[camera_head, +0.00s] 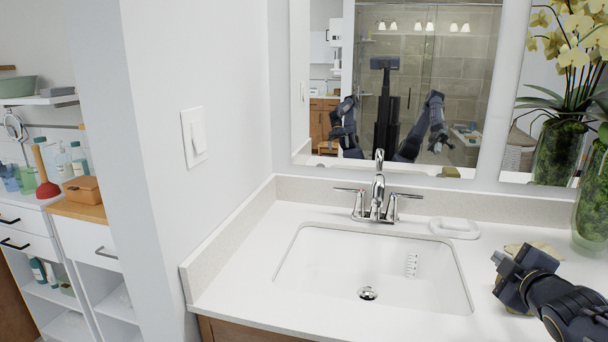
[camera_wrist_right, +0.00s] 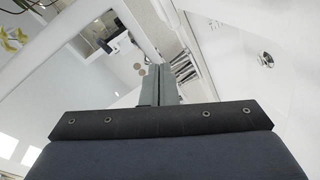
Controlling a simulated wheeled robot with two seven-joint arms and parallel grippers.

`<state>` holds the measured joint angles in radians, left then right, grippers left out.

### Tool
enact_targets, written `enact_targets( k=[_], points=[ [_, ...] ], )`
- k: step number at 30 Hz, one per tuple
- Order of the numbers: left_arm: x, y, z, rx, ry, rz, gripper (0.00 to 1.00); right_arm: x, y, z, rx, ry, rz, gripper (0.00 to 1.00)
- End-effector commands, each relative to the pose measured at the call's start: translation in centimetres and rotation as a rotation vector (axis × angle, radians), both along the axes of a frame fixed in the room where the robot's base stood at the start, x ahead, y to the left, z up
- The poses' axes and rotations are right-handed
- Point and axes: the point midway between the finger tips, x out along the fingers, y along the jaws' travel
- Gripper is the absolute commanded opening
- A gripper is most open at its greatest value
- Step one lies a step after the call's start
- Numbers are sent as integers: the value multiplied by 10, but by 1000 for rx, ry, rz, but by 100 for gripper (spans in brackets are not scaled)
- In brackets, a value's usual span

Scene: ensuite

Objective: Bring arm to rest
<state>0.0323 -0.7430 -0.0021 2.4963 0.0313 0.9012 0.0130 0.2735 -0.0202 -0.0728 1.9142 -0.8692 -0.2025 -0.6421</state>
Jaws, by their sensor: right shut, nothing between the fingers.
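My right gripper (camera_head: 506,262) is above the white counter (camera_head: 235,272), to the right of the sink. It is dark, points left toward the basin, and holds nothing. In the right wrist view its fingers (camera_wrist_right: 158,75) are closed together, with the faucet (camera_wrist_right: 183,68) beyond them and the sink drain (camera_wrist_right: 265,59) to the right. My left gripper is not seen directly in the head view. The mirror (camera_head: 425,90) reflects my body with both arms bent and raised.
The sink basin (camera_head: 330,265) is empty, with a chrome faucet (camera_head: 377,195) behind it. A white soap dish (camera_head: 455,228) lies behind the basin's right corner. A glass vase (camera_head: 592,190) with flowers stands close to my right arm. A wall and shelves (camera_head: 60,295) are at left.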

Motion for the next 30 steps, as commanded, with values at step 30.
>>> enact_targets(
  k=[30],
  points=[
    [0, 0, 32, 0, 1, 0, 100, -296, 193, -100, 1321, 819, -529, 0]
  ],
)
